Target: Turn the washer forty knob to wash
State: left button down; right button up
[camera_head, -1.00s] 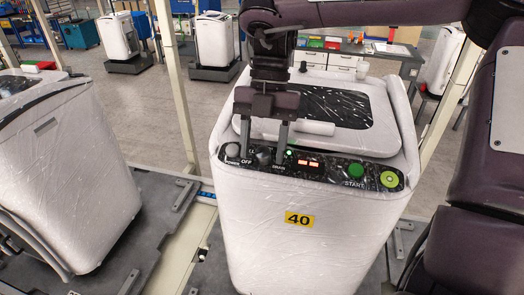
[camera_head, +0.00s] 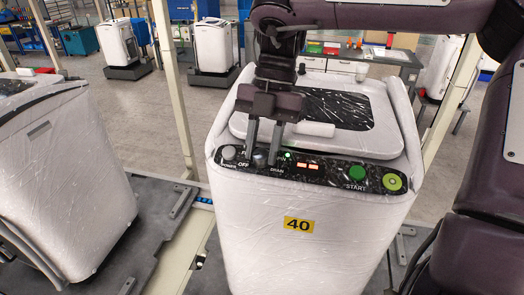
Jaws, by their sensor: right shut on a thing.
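The white, wrapped washer (camera_head: 315,240) with the yellow 40 label (camera_head: 299,224) stands in the middle. Its black control panel (camera_head: 325,173) runs along the top front. A small grey knob (camera_head: 260,159) sits on the panel between the words OFF and DRAIN. My right gripper (camera_head: 262,160) reaches down from above and is shut on this knob, one finger on each side. The fingers partly hide the knob and the markings around it, so I cannot tell where it points. My left gripper is not in view.
Another silver knob (camera_head: 229,153) is close on the left of the held one. A green START button (camera_head: 357,173) and a ringed yellow-green button (camera_head: 392,182) are at the panel's right. A second white machine (camera_head: 62,180) stands at the left. Upright posts flank the washer.

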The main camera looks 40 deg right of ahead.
jog(key=m+t+b, duration=0.2)
jog(key=b, duration=0.2)
jog(key=m+t+y+b, duration=0.1)
jog(key=m+b, duration=0.2)
jog(key=b, duration=0.1)
jog(key=s+f+m+t+b, duration=0.1)
jog(key=m+t+b, duration=0.1)
jog(key=b, duration=0.3)
jog(key=shift+m+t, duration=0.3)
jog(key=shift+m, duration=0.2)
jog(key=m+t+h+b, duration=0.1)
jog(key=m+t+b, duration=0.1)
jog(key=m+b, duration=0.1)
jog(key=m+t+h+b, duration=0.1)
jog(key=m+t+b, duration=0.1)
jog(key=m+b, duration=0.1)
jog(key=s+m+t+h+b, duration=0.1)
jog(key=m+t+b, duration=0.1)
jog(key=b, duration=0.3)
jog(key=shift+a+m, duration=0.25)
jog(key=shift+m, duration=0.55)
jog(key=shift+a+r+m+t+h+b, duration=0.15)
jog(key=shift+m+t+h+b, duration=0.15)
jog(key=shift+m+h+b, duration=0.5)
jog(key=shift+r+m+t+h+b, duration=0.1)
jog(key=shift+m+t+h+b, duration=0.3)
jog(key=shift+m+b, duration=0.7)
jog(key=shift+r, duration=0.1)
